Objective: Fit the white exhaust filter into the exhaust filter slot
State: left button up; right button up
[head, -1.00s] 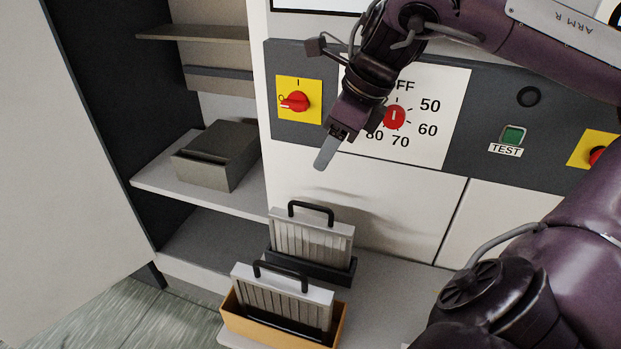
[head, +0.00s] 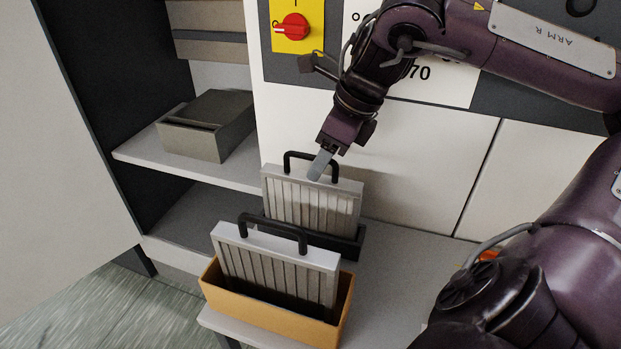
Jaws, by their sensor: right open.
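Two pleated filters with pale frames and black handles stand upright on the ledge. The rear filter (head: 312,197) sits in a black holder (head: 345,243). The front filter (head: 277,262) sits in an orange-brown box (head: 240,305). They look much alike, and I cannot tell which one is the white exhaust filter. My right gripper (head: 320,166) is open, pointing down at the rear filter's black handle (head: 290,160). Its fingers overlap the handle in the picture; I cannot tell whether they touch it. I cannot identify the exhaust filter slot for sure. My left gripper is out of view.
An open cabinet at left has shelves, with a dark grey box (head: 208,125) on the middle shelf (head: 150,150). Its pale door (head: 60,180) stands at far left. A red switch (head: 292,27) on yellow is above. The ledge (head: 400,270) is clear right of the filters.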

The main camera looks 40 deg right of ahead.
send_over(311, 201)
jog(key=d, duration=0.1)
jog(key=f, duration=0.4)
jog(key=shift+w+d+f, duration=0.15)
jog(key=shift+w+f, duration=0.15)
jog(key=shift+w, duration=0.1)
jog(key=shift+r, duration=0.1)
grip_shut()
